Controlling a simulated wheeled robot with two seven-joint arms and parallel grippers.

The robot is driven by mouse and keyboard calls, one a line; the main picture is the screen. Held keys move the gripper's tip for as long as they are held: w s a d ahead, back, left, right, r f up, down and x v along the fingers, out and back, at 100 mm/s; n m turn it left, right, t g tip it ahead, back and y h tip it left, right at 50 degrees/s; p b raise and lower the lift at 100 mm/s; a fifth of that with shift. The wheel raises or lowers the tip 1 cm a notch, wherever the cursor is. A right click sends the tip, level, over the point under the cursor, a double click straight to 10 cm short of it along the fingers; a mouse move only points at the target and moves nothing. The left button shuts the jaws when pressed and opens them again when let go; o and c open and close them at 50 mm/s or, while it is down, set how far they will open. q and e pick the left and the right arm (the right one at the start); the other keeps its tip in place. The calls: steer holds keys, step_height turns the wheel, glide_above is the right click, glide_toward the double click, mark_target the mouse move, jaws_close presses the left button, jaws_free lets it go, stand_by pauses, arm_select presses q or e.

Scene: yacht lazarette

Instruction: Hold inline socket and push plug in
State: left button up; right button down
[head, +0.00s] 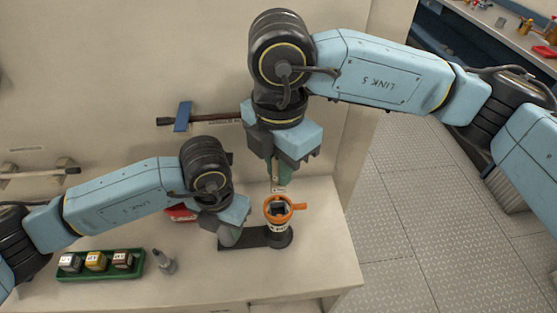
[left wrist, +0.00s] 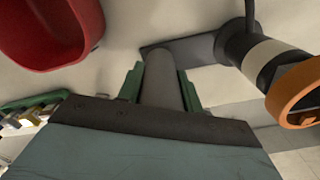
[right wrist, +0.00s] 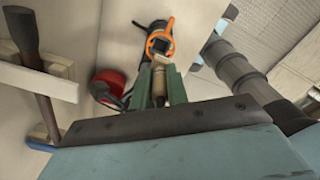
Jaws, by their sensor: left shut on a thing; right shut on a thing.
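The inline socket (head: 279,226) stands upright on a dark base plate (head: 258,238), with an orange ring around its dark opening. In the left wrist view the socket (left wrist: 268,58) shows as a dark body with a pale band. My left gripper (left wrist: 161,82) is shut on a grey post (left wrist: 163,85) at the other end of the plate; its head-view position (head: 230,228) is left of the socket. My right gripper (right wrist: 161,85) points down, shut on the plug (right wrist: 158,84), a slim pale and brass-coloured piece. The plug's end is close to the socket mouth (right wrist: 159,43); I cannot tell whether they touch.
A red bowl-like thing (head: 181,213) lies behind my left gripper. A green tray (head: 100,266) with several small blocks and a grey bottle-like piece (head: 166,262) are at the left. A blue-and-dark tool (head: 183,117) hangs on the back wall. The bench's front right is clear.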

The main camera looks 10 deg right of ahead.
steer(key=shift+f, duration=0.2)
steer(key=shift+f, duration=2.05)
steer(key=shift+f, duration=0.1)
steer(key=shift+f, duration=0.35)
steer(key=shift+f, duration=1.65)
stand_by(0.6)
steer(key=c, duration=1.3)
jaws_free()
